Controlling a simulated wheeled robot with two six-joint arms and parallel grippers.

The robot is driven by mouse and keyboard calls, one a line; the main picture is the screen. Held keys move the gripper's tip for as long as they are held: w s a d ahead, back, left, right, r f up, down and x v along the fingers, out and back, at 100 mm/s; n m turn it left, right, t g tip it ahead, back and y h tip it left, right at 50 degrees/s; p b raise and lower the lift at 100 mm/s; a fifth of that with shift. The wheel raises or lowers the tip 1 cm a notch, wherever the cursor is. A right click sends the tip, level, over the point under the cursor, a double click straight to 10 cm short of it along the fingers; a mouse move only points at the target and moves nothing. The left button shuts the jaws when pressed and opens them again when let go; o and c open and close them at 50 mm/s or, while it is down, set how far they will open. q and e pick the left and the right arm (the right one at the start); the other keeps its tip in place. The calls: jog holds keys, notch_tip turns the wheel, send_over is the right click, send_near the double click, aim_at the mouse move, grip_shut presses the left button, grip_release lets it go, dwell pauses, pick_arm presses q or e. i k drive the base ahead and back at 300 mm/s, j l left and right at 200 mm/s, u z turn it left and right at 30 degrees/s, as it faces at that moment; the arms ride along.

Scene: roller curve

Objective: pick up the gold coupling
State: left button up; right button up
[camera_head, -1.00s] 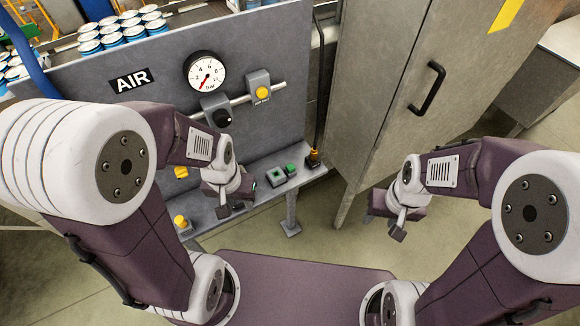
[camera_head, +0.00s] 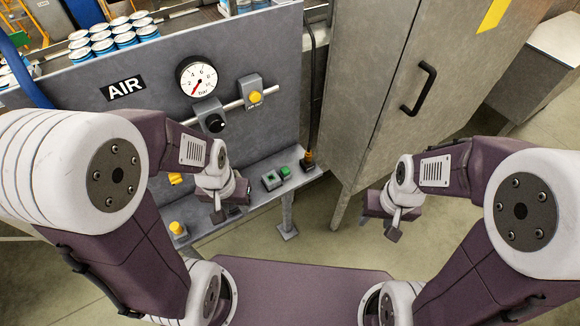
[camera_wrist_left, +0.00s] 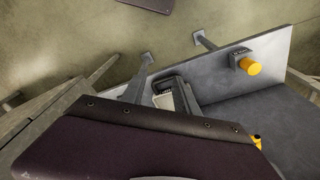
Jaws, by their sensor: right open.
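In the left wrist view the purple gripper body fills the bottom; I cannot make out the coupling there. My right gripper (camera_head: 378,216) is open, out over the floor to the right, and seems empty.
The grey AIR panel (camera_head: 120,115) carries a gauge (camera_head: 197,79) and a yellow-capped valve (camera_head: 256,97). A green-button box (camera_head: 273,180) sits left of the coupling. A yellow knob (camera_head: 177,228) is at the shelf's left. A metal cabinet (camera_head: 365,75) stands close on the right.

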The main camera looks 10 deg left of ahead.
aim_at(308, 157)
jog(key=i+z, duration=0.1)
jog(key=z, duration=0.25)
jog(key=i+z, duration=0.15)
jog(key=z, duration=0.15)
jog(key=i+z, duration=0.1)
jog(key=z, duration=0.25)
